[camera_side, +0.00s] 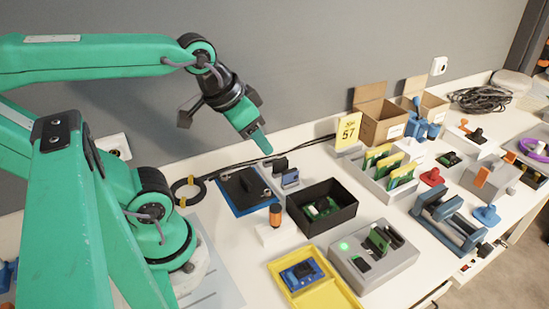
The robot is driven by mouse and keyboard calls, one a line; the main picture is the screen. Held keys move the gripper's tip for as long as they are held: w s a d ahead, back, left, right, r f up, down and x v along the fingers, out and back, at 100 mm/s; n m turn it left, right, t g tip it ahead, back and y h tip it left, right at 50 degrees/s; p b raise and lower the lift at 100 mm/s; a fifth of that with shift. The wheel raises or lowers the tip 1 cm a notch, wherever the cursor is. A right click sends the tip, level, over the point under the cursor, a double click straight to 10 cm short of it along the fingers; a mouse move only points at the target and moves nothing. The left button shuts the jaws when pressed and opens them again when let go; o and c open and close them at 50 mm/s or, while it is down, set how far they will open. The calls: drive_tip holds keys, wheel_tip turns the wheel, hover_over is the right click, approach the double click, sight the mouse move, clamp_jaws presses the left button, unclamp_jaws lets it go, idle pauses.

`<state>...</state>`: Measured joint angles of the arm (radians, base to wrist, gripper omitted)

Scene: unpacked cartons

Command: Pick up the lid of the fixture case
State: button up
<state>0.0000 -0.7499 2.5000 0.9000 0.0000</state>
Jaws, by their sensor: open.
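A flat black plate with a small raised knob (243,188) lies on a blue mat (224,203) at the middle left; it looks like the lid of the fixture case. An open black box (345,212) with a green circuit board (322,208) inside stands just right of it and looks like the case. My gripper (264,146) hangs above and behind the black plate, apart from it, fingers pointing down to the right. It is open, with nothing seen in it. The gap between its fingers is hard to see from this side.
An orange-topped tool (275,215) stands on a white block between plate and box. A yellow tray (325,291), a grey fixture with a green light (392,266) and a board rack (372,183) stand nearby. A black cable runs along the wall behind. Several small parts crowd the right.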

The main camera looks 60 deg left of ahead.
drive_tip(key=o, duration=0.7)
drive_tip(key=shift+o, duration=0.2)
drive_tip(key=g, duration=0.6)
hover_over(244, 179)
wheel_tip(244, 179, down, 15)
drive_tip(key=shift+f, duration=1.35)
